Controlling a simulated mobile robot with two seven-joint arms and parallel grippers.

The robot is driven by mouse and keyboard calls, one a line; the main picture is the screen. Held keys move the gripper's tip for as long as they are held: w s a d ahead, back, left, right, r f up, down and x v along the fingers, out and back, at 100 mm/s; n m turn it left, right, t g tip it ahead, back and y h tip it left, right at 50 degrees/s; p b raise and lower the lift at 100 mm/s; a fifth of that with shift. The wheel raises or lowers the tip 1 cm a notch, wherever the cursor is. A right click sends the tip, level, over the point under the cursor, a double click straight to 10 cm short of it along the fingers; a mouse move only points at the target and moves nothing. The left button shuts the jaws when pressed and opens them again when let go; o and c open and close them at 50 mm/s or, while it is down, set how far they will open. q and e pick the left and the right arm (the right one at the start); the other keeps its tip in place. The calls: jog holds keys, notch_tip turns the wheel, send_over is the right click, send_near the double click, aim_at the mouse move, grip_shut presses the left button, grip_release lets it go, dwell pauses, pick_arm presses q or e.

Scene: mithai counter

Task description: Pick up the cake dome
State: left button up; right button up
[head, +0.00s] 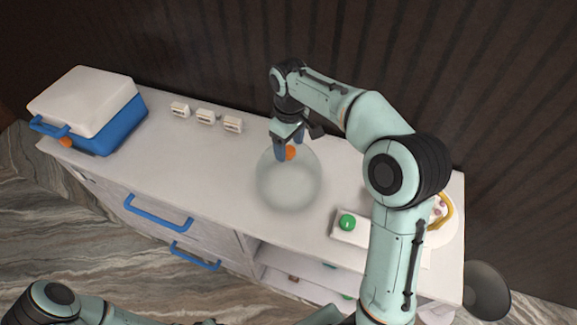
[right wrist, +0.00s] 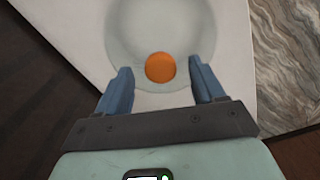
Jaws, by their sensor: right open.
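The cake dome (head: 288,188) is a clear, rounded cover with an orange knob (head: 290,153) on top. It stands on the white counter near the middle in the head view. My right gripper (head: 289,147) is above the dome at the knob, with its blue fingers pointing down. In the right wrist view the dome (right wrist: 160,28) fills the upper middle, and the orange knob (right wrist: 160,67) shows between the open fingertips, with a gap on each side. My left arm shows only at the bottom left of the head view; its gripper is not visible.
A blue cooler box (head: 112,128) with a white lid stands at the counter's left end. Several small white cards (head: 206,117) line the back. A white block (head: 347,232) with a green knob is right of the dome. A plate (head: 439,236) is partly behind my right arm.

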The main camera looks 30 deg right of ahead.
jog(key=shift+s+f, duration=0.2)
jog(key=shift+f, duration=0.95)
pick_arm(q)
jog(key=shift+s+f, duration=0.25)
jog(key=shift+s, duration=0.05)
pick_arm(e)
jog(key=shift+w, duration=0.1)
grip_shut()
